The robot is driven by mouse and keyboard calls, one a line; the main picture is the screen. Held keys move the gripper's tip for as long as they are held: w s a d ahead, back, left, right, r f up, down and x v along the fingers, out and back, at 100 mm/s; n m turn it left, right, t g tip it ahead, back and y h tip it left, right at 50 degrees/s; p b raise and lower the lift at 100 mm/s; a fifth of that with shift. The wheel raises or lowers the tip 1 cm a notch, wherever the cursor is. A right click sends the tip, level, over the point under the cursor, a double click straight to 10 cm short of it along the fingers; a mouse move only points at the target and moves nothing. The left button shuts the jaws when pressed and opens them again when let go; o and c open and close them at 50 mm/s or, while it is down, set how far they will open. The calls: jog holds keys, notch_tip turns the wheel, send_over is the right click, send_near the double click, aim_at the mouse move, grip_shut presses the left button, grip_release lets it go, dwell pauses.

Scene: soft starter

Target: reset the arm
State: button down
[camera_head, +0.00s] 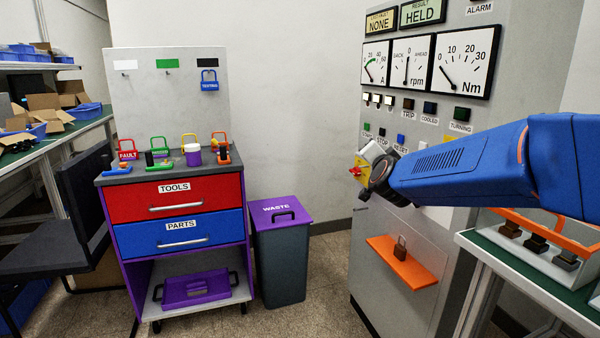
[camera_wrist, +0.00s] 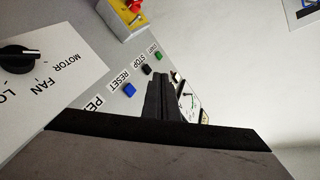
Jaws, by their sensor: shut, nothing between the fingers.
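My blue arm (camera_head: 450,165) reaches in from the right across the front of the grey panel cabinet (camera_head: 375,262). In the head view my gripper's fingers are hidden behind the wrist. In the wrist view my gripper (camera_wrist: 160,85) is a dark pair of fingers, shut with nothing between them. Beyond them the panel shows the blue RESET button (camera_wrist: 129,90), the black STOP button (camera_wrist: 146,69) and the green START button (camera_wrist: 158,56). I cannot tell whether the fingertips touch the panel. A yellow box with a red knob (camera_wrist: 124,18) lies at the top.
A rotary knob (camera_wrist: 17,58) is on a white plate at left in the wrist view. An orange shelf (camera_head: 402,263) juts out below my arm. A tool cart (camera_head: 118,240) and waste bin (camera_head: 280,265) stand left. A green-topped bench (camera_head: 540,270) is at right.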

jog(key=s+d+f+n+g, duration=0.2)
jog(key=s+f, duration=0.5)
jog(key=s, duration=0.8)
jog(key=s+d+f+n+g+y, duration=0.1)
jog(key=s+f+n+g, duration=0.3)
jog(key=s, duration=1.2)
jog(key=s+d+f+n+g, duration=0.2)
jog(key=s+f+n+g, duration=0.2)
jog(key=s+f+g, duration=0.3)
jog(key=s+f, duration=0.5)
jog(key=s, duration=0.3)
jog(key=shift+s+d+f+y, duration=0.2)
jog(key=shift+s+d+y, duration=0.05)
jog(key=shift+d+y, duration=0.15)
